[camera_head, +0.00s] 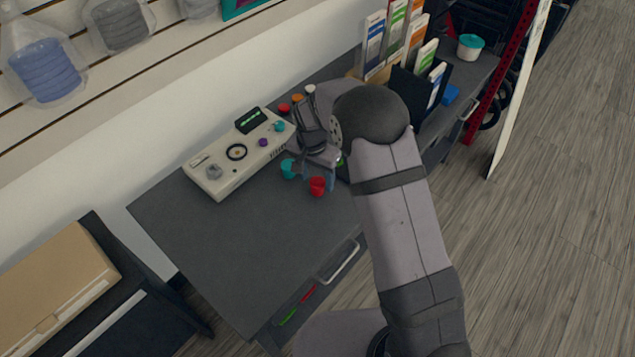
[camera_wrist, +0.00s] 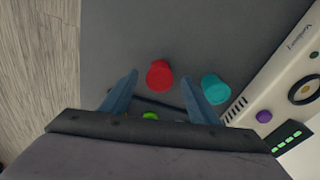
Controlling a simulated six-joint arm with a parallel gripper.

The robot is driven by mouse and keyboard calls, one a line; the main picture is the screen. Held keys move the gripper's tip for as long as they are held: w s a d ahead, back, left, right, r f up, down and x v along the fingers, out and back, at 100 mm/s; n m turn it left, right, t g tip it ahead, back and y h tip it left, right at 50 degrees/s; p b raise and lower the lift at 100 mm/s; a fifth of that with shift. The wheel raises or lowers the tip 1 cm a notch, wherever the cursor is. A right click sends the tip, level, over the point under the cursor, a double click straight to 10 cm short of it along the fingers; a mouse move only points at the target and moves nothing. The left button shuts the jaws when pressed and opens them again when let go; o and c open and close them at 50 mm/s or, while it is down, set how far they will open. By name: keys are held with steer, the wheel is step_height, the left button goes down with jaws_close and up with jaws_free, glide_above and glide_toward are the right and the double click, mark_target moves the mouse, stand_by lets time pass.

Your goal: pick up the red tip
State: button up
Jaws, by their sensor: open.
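The red tip (camera_head: 317,186) is a small red cup-like piece on the dark grey tabletop, near the front of my gripper. In the wrist view the red tip (camera_wrist: 159,75) lies just beyond and between my two blue-grey fingertips. My gripper (camera_wrist: 160,88) is open and empty, with a finger on either side. My gripper (camera_head: 318,172) also shows in the head view, low over the table and partly hidden by my own wrist. A teal tip (camera_wrist: 215,88) lies close to the right finger; it also shows in the head view (camera_head: 288,169).
A beige instrument box (camera_head: 225,165) with knobs and a screen stands beside the teal tip. A green piece (camera_wrist: 150,116) lies near the gripper base. Small coloured caps (camera_head: 297,98) and a brochure rack (camera_head: 395,60) stand behind. The table's front left is clear.

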steer(key=shift+w+d+f, duration=0.15)
steer(key=shift+f, duration=1.3)
steer(key=c, duration=1.1)
steer(key=shift+r, duration=0.15)
